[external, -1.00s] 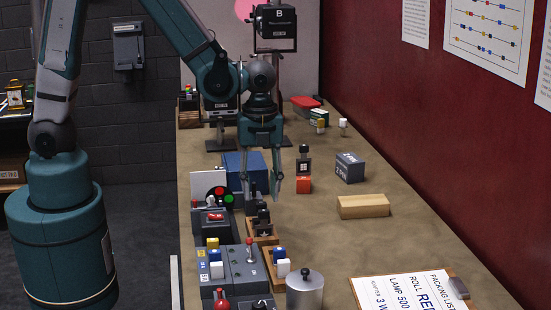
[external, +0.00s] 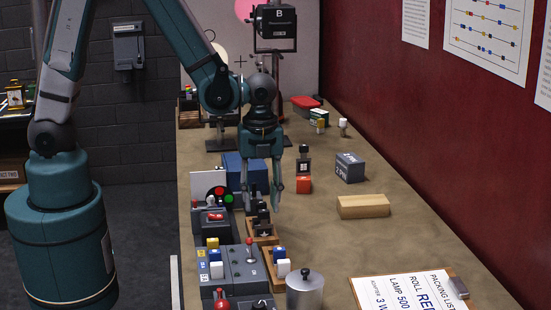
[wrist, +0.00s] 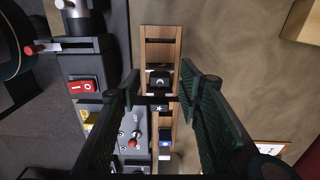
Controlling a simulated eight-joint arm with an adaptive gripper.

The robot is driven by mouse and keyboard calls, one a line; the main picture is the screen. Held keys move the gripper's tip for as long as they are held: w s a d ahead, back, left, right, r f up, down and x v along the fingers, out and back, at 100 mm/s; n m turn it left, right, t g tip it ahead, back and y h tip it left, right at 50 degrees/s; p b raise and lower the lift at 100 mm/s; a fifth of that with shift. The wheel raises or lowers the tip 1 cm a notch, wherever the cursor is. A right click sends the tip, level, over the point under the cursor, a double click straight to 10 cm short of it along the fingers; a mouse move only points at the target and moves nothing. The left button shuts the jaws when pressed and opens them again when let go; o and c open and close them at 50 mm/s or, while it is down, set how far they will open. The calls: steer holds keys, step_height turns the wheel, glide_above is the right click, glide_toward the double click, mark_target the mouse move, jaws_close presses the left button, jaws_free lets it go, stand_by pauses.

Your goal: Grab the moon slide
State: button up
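A dark slide with a pale crescent moon (wrist: 161,80) stands in a wooden rack (wrist: 163,33) in the wrist view. A dark slide with a star (wrist: 160,107) stands next to it in the same rack. In the external view the rack (external: 262,239) sits beside the grey control boxes, and my gripper partly covers its slides. My gripper (external: 264,196) points down just above the rack, fingers apart and empty. In the wrist view my gripper (wrist: 159,82) has a fingertip on each side of the moon slide, with no contact visible.
Control boxes with a red rocker switch (wrist: 82,87) and a red-knobbed lever (external: 249,242) stand left of and in front of the rack. A wooden block (external: 363,206), a blue-grey box (external: 350,167) and a dark stamp-like object (external: 304,162) stand to the right. Bare table lies between.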

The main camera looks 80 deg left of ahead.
steer(key=shift+f, duration=1.25)
steer(key=c, duration=1.1)
